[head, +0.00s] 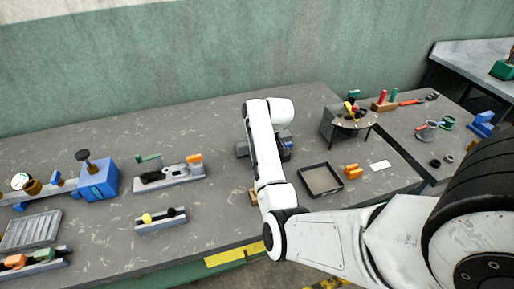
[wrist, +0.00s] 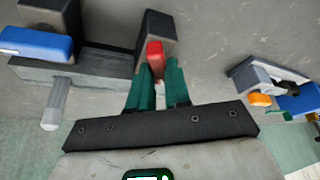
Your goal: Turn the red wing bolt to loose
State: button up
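The red wing bolt (wrist: 155,53) shows in the wrist view on the face of a dark grey block (wrist: 157,24). The two green fingers of my gripper (wrist: 159,72) reach up to it, one on each side of its lower part. A narrow gap shows between the fingers. Whether they press on the bolt cannot be made out. In the head view my white arm covers the bolt and my gripper; parts of a grey fixture (head: 242,149) show beside the arm.
In the wrist view a grey bar (wrist: 85,75) with a blue part (wrist: 35,43) and a pale post (wrist: 55,106) lies left of my fingers. In the head view a dark tray (head: 301,180) and orange pieces (head: 353,171) are right of my arm, and a grey rail fixture (head: 170,180) left.

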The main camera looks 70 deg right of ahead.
jog(key=o, duration=0.4)
jog(key=shift+o, duration=0.2)
jog(key=b+v, duration=0.1)
jog(key=v, duration=0.9)
jog(key=shift+r, duration=0.4)
jog(key=shift+s+a, duration=0.1)
